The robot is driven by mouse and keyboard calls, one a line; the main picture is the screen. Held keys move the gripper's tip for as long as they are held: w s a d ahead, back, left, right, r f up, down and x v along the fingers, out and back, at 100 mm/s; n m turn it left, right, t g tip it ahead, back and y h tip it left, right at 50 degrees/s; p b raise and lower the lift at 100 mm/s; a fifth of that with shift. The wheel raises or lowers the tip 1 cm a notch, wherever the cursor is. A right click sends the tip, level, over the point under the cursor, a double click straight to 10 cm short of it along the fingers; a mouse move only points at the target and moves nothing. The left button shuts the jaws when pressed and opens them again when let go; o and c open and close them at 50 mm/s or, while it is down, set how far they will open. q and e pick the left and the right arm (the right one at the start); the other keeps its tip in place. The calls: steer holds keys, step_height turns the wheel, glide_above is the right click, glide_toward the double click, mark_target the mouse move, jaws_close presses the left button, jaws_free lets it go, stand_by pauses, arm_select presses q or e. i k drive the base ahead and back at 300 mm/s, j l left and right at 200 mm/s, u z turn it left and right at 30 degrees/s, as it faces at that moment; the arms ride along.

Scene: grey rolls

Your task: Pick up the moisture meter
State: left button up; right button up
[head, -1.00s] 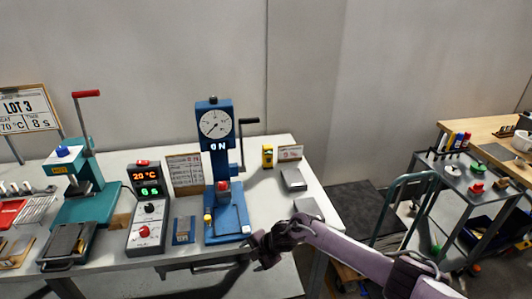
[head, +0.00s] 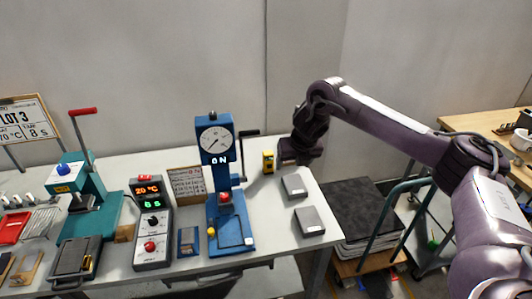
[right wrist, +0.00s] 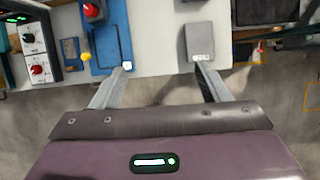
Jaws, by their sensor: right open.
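The moisture meter, which I take to be the small upright yellow device with a dark face (head: 268,162), stands at the back right of the white table in the head view. I do not make it out in the right wrist view. My right gripper (head: 294,158) is above the table's right back part, just right of the meter in the picture; whether they touch cannot be told. In the right wrist view the two fingers of this gripper (right wrist: 157,85) are spread apart with nothing between them. My left gripper is not in view.
A blue dial press (head: 232,236) stands left of the meter. Two grey blocks lie toward the front right, a rear one (head: 294,186) and a front one (head: 309,221). A temperature controller (head: 151,222) and a teal press (head: 92,205) stand farther left. A cart is right.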

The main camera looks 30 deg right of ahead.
mark_target(268, 155)
steer(key=i+l, duration=0.15)
steer(key=i, duration=0.25)
steer(key=i+l, duration=0.15)
steer(key=i, duration=0.25)
steer(key=i+l, duration=0.15)
steer(key=i, duration=0.25)
